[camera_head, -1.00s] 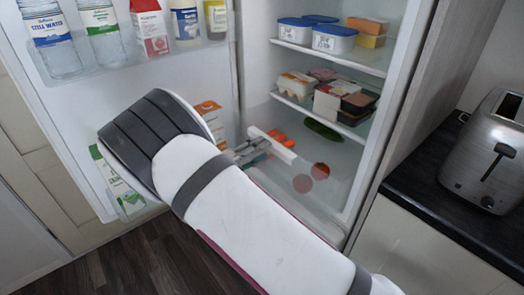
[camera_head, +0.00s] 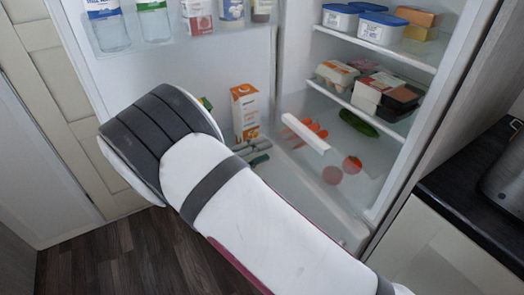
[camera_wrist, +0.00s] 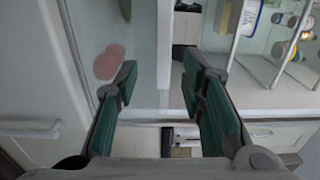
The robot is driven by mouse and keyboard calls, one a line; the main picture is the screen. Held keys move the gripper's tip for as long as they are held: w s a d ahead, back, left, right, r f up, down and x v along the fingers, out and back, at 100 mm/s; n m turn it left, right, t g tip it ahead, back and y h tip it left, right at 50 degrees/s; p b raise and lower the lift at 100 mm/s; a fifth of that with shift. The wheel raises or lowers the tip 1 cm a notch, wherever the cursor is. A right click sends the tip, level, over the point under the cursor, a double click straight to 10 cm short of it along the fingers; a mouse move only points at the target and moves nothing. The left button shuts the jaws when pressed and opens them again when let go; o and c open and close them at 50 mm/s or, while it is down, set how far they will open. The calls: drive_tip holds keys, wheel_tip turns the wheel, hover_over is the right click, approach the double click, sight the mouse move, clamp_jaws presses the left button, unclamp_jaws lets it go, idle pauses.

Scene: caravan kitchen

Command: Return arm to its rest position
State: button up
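My arm (camera_head: 255,220) reaches across the head view toward the open fridge (camera_head: 285,60). My gripper (camera_wrist: 160,72) shows in the wrist view with its two green-padded fingers spread apart and nothing between them. In the head view only a small part of the gripper (camera_head: 256,153) shows past the arm, low in front of the fridge opening; the rest is hidden behind my arm.
The fridge door (camera_head: 125,65) stands open at left with bottles on its shelf and an orange-white carton (camera_head: 245,112) low down. The drawer's white handle (camera_head: 306,133) is close to my gripper. A toaster (camera_head: 505,175) stands on the dark counter (camera_head: 460,190) at right.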

drive_tip(key=s+d+r+m+g+y+p, duration=0.25)
drive_tip(key=s+d+r+m+g, duration=0.3)
drive_tip(key=d+r+m, duration=0.45)
drive_tip(key=s+d+r+m+g+y+p, duration=0.25)
drive_tip(key=s+d+r+m+g, duration=0.3)
drive_tip(key=d+r+m, duration=0.4)
drive_tip(key=s+d+r+m+t+y+p, duration=0.1)
drive_tip(key=s+d+r+m+y, duration=0.1)
drive_tip(key=s+m, duration=0.6)
drive_tip(key=s+d+r+m+t+y+p, duration=0.1)
drive_tip(key=s+r+m+t+y+p, duration=0.1)
drive_tip(key=s+r+m+y, duration=0.2)
drive_tip(key=s+d+r+m+t+y+p, duration=0.1)
drive_tip(key=s+d+r+m+y, duration=0.1)
drive_tip(key=s+m, duration=0.9)
drive_tip(key=shift+s+d+r+m+t+y+p, duration=0.35)
drive_tip(key=shift+s+r+y, duration=0.15)
drive_tip(key=shift+s+y, duration=0.3)
